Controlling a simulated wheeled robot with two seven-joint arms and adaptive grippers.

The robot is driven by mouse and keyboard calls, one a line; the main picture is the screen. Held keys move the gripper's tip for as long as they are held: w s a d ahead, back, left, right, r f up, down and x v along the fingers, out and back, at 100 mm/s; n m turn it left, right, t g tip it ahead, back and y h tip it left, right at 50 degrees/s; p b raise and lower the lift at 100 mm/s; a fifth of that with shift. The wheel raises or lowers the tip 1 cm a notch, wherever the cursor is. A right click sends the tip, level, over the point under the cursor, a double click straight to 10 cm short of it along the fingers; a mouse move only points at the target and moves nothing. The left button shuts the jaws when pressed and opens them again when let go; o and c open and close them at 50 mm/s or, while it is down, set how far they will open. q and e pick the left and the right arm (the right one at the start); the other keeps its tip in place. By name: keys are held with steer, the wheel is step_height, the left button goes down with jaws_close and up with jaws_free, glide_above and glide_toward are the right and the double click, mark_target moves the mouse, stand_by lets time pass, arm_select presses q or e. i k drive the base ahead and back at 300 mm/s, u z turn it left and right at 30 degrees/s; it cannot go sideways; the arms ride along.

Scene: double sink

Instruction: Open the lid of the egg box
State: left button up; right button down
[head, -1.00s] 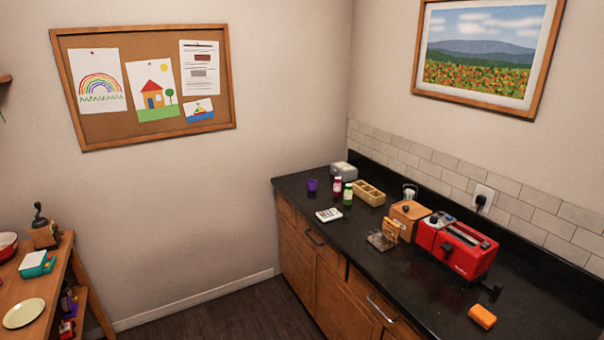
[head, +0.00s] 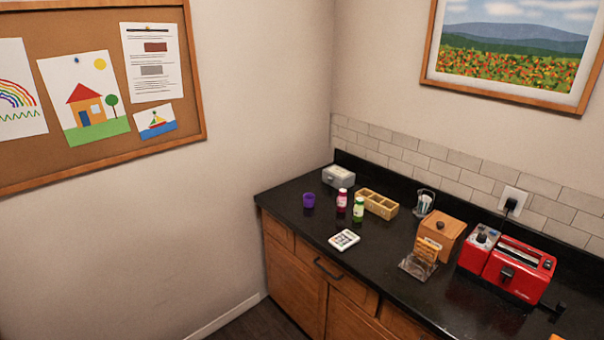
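A light grey box (head: 338,177) with a closed top stands at the far left corner of the black counter, against the wall. It may be the egg box, but it is too small to tell for sure. Neither of my grippers is in view.
On the black counter (head: 300,225) stand a purple cup (head: 309,200), red (head: 342,200) and green (head: 358,210) bottles, an open compartment box (head: 377,203), a white gadget (head: 344,240), a wooden box (head: 441,238) and a red toaster (head: 518,269). The front left counter is fairly clear.

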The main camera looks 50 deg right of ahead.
mark_target(337, 174)
steer(key=i, duration=1.1)
steer(key=z, duration=1.5)
